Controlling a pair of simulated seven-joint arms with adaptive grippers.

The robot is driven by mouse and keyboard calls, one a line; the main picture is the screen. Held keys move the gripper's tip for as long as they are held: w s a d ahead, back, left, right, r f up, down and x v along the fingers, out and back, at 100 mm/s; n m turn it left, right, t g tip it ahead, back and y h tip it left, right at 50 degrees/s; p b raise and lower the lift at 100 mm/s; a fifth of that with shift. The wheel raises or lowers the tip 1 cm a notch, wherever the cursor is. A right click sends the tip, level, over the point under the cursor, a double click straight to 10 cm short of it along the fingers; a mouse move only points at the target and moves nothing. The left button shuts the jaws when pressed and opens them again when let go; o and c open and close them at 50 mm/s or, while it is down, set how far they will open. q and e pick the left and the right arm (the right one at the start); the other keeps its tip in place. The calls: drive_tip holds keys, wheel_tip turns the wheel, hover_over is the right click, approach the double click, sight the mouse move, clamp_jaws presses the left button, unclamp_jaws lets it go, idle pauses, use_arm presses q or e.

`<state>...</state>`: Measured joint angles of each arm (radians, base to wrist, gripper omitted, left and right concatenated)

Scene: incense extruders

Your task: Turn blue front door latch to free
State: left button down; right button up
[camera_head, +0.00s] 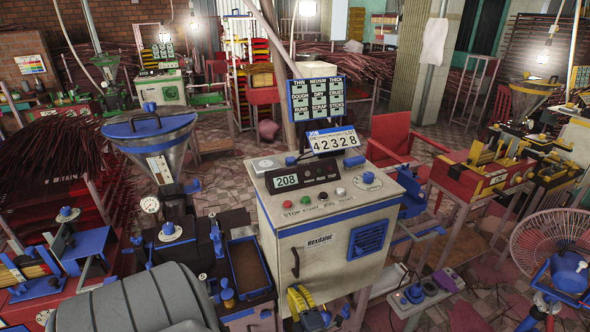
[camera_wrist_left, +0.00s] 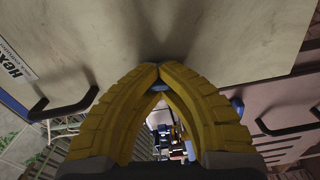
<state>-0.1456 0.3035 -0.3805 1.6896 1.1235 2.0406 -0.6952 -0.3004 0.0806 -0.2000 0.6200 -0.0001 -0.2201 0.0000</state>
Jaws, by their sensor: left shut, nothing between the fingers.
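The cream cabinet (camera_head: 330,225) has a front door with a black handle (camera_head: 295,262), a name label and a blue vent (camera_head: 367,240). I cannot clearly pick out the door latch in either view. My left gripper (camera_head: 300,298), with yellow fingers, is low in front of the door, below the handle. In the left wrist view the fingertips (camera_wrist_left: 158,70) meet and are empty, close to the pale door face (camera_wrist_left: 230,35). A small blue part (camera_wrist_left: 153,88) shows between the fingers; I cannot tell what it is. My right gripper is not in view.
The cabinet top carries a green display (camera_head: 286,181), several buttons and a number board (camera_head: 333,140). A blue-rimmed tray (camera_head: 250,265) and a metal hopper (camera_head: 150,135) stand at the left. A fan (camera_head: 540,240) stands at the right.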

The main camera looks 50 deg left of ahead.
use_arm(q)
drive_tip(key=n, duration=0.5)
drive_tip(key=shift+n, duration=0.3)
drive_tip(key=n, duration=0.5)
drive_tip(key=shift+f+n, duration=0.1)
drive_tip(key=shift+n, duration=0.2)
drive_tip(key=c, duration=0.7)
unclamp_jaws()
drive_tip(key=shift+d, duration=0.15)
drive_tip(key=v, duration=1.1)
drive_tip(key=shift+s+d, duration=0.15)
drive_tip(key=shift+d, duration=0.2)
